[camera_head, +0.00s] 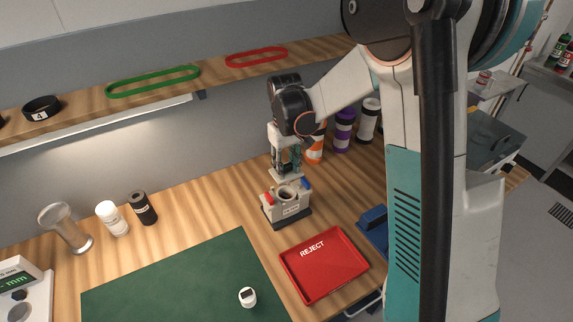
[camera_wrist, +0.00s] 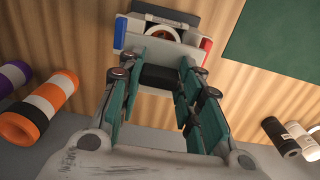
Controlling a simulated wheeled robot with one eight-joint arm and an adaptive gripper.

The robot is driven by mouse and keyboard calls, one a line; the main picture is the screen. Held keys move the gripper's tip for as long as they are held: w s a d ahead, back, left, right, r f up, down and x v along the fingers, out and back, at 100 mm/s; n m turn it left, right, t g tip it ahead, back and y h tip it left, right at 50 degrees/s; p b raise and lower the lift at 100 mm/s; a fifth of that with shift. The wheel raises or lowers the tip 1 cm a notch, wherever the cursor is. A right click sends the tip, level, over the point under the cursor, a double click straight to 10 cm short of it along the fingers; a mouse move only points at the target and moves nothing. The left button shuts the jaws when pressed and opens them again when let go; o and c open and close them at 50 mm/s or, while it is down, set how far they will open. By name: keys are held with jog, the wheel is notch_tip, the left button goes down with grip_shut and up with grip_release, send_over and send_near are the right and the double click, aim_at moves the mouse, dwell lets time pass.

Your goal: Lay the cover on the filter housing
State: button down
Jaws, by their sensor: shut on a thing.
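The filter housing (camera_head: 288,208) is a pale block on a dark base, with a red and a blue piece on its sides and a round opening on top. It also shows in the wrist view (camera_wrist: 185,30), with its opening partly uncovered. My gripper (camera_head: 286,168) points down over the housing's back part. In the wrist view my gripper (camera_wrist: 160,72) is shut on the cover (camera_wrist: 158,77), a pale plate with a dark middle part. The cover (camera_head: 284,177) sits above the rear of the housing; I cannot tell whether they touch.
A red REJECT tray (camera_head: 322,268) lies in front right of the housing, with a blue item (camera_head: 373,228) beside it. A green mat (camera_head: 180,285) covers the front left. Orange, purple and white-banded bottles (camera_head: 343,130) stand behind right. A shelf (camera_head: 110,98) runs along the wall.

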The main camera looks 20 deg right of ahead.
aim_at(286, 172)
jog(key=shift+f, duration=0.15)
jog(key=shift+f+b, duration=1.85)
jog(key=shift+f, duration=0.3)
jog(key=shift+f+b, duration=1.85)
jog(key=shift+f, duration=0.3)
jog(key=c, duration=1.1)
grip_release()
jog(key=shift+o, duration=0.2)
jog(key=shift+r, duration=0.1)
notch_tip(286, 172, up, 12)
jog(key=shift+a+f, duration=0.1)
